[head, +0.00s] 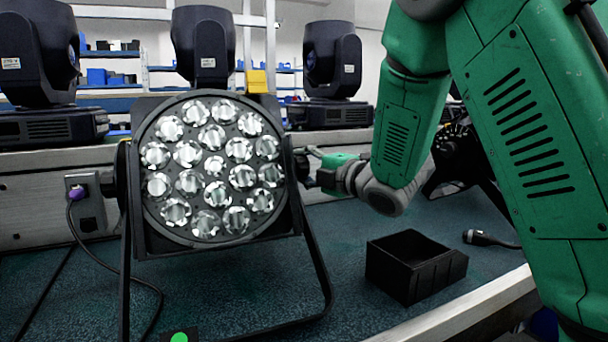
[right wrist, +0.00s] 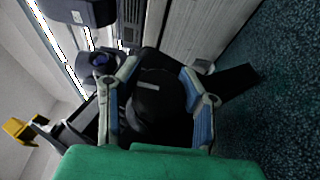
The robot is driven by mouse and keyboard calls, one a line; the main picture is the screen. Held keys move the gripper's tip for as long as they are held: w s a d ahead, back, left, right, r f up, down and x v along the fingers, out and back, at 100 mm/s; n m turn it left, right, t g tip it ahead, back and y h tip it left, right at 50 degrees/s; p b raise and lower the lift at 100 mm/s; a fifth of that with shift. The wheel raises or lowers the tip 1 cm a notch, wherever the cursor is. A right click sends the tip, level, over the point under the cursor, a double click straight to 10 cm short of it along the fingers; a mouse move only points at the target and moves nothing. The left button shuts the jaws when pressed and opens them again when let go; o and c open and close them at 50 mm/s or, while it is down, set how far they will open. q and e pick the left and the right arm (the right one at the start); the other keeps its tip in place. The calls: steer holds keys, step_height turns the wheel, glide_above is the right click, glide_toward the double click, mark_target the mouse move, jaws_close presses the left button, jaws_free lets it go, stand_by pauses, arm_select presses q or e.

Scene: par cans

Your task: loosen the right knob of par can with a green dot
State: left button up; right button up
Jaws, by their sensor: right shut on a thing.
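The par can (head: 212,170) stands on the blue-grey bench in its black yoke, its face of several round lenses turned toward me. A green dot (head: 180,338) shows at the bottom edge, in front of the yoke. My right gripper (head: 308,165) is at the right side of the can, where the yoke meets the housing. In the right wrist view its two fingers (right wrist: 158,105) lie on either side of the round black right knob (right wrist: 154,98) and are shut on it. In the head view the knob is mostly hidden by the gripper. My left gripper is not in view.
A black open bin (head: 414,266) stands on the bench (head: 350,235) below my right arm, with a cable connector (head: 490,240) to its right. Several moving-head lights (head: 333,75) stand on the ledge behind. A socket box (head: 88,203) with a purple plug is at left.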

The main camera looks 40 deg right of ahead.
steer(key=shift+a+f, duration=0.35)
steer(key=o, duration=1.1)
steer(key=shift+c, duration=0.2)
steer(key=shift+o, duration=1.1)
steer(key=shift+w+a, duration=0.1)
steer(key=shift+w, duration=0.05)
steer(key=shift+a+r, duration=0.1)
steer(key=shift+r, duration=0.1)
steer(key=shift+s+d, duration=0.2)
steer(key=shift+s, duration=0.1)
steer(key=s, duration=1.1)
steer(key=shift+s+d+f, duration=0.2)
steer(key=shift+f, duration=0.15)
